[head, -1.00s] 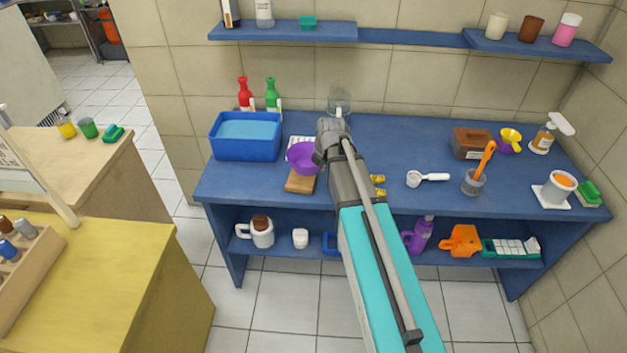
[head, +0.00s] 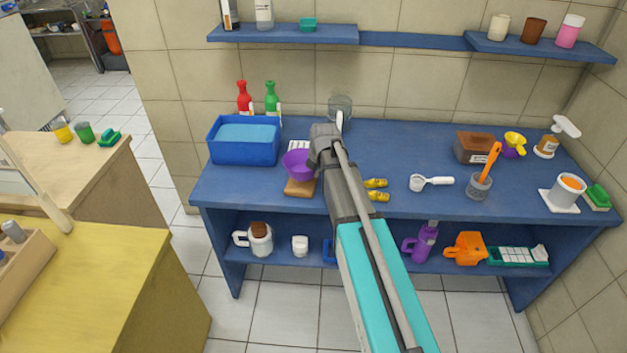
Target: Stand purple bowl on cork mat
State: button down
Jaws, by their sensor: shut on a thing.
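The purple bowl (head: 297,163) is held upright at the end of my arm, above the blue counter. My gripper (head: 313,157) is shut on the bowl's right side; its fingers are mostly hidden behind the wrist. The cork mat (head: 300,188) lies flat on the counter just below and in front of the bowl in the picture. The bowl overlaps the mat's far part in the view, and I cannot tell how large the gap between them is.
A blue basin (head: 243,141) stands left of the bowl, with a white slatted item (head: 299,146) behind the bowl. A clear glass (head: 340,107) stands at the wall. Yellow objects (head: 377,190) lie right of my arm.

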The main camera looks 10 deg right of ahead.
aim_at(312, 185)
jog(key=shift+w+f, duration=0.1)
jog(key=shift+w+f+b, duration=0.35)
jog(key=shift+f+b, duration=0.15)
jog(key=shift+b, duration=0.1)
notch_tip(312, 185, down, 3)
jog(key=b, duration=0.3)
jog(key=c, duration=0.8)
grip_release()
jog(key=shift+r, duration=0.15)
jog(key=p+v, duration=1.1)
jog(key=v, duration=0.1)
jog(key=shift+p, duration=0.3)
